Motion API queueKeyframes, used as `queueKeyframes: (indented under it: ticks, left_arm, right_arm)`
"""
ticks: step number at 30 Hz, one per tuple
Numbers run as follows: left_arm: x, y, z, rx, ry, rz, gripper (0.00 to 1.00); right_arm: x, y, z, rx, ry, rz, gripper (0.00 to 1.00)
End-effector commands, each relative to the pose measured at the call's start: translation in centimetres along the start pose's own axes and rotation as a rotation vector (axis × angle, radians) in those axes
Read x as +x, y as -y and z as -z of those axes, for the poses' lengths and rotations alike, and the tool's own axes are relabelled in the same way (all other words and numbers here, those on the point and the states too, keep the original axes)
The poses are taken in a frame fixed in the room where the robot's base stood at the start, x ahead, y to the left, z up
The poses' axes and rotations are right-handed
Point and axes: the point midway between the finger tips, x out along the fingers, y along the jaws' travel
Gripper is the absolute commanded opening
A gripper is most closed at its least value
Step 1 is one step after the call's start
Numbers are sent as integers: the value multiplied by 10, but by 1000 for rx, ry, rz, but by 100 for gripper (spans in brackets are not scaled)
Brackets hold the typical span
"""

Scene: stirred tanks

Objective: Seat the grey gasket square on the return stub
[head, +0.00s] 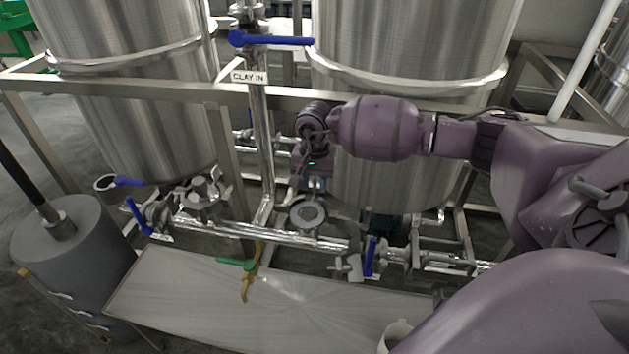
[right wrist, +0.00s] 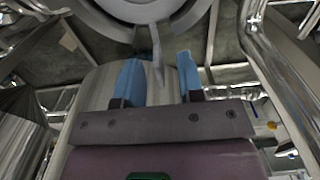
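A grey ring with a flat face (head: 294,222), which looks like the gasket, sits in front of the right tank, just above the horizontal pipe. In the right wrist view the ring (right wrist: 110,24) fills the top edge, with a thin tab (right wrist: 157,55) pointing down from it. My right gripper (head: 312,186) is just above the ring in the head view. In the right wrist view its two blue fingers (right wrist: 158,72) stand apart on either side of the tab, with gaps showing. I cannot make out the return stub separately from the ring, nor whether the ring is square. My left gripper is out of view.
Steel frame rails (head: 130,88) cross in front of two steel tanks (head: 130,110). Blue-handled valves (head: 370,257) and pipes (head: 265,237) crowd the low area. A bare metal tray (head: 190,300) lies in front, with a white cup (head: 396,335) at its right. A grey cylinder (head: 65,255) stands left.

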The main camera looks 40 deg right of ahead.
Motion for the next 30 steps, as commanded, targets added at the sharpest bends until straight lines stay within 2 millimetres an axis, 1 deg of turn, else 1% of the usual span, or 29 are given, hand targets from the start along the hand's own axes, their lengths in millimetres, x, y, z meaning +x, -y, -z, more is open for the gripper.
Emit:
queueKeyframes:
  ticks: [7,10,12,16,18,21,24,27,30]
  left_arm:
    - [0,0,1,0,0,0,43]
    - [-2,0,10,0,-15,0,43]
    - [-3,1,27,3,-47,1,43]
    - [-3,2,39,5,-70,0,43]
    - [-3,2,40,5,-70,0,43]
    - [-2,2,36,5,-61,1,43]
    - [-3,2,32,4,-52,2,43]
    - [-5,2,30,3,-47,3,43]
    - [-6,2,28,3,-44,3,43]
  right_arm:
    - [0,0,0,0,0,0,35]
    - [0,0,0,0,0,0,35]
    - [-17,0,1,-1,-5,3,35]
    - [-44,0,1,-1,-6,5,35]
    - [-58,0,0,-1,-5,3,35]
    - [-75,0,1,0,-4,4,35]
    - [-89,0,0,0,-2,2,35]
    - [-100,0,0,-1,-2,2,35]
    - [-106,0,0,0,-1,0,35]
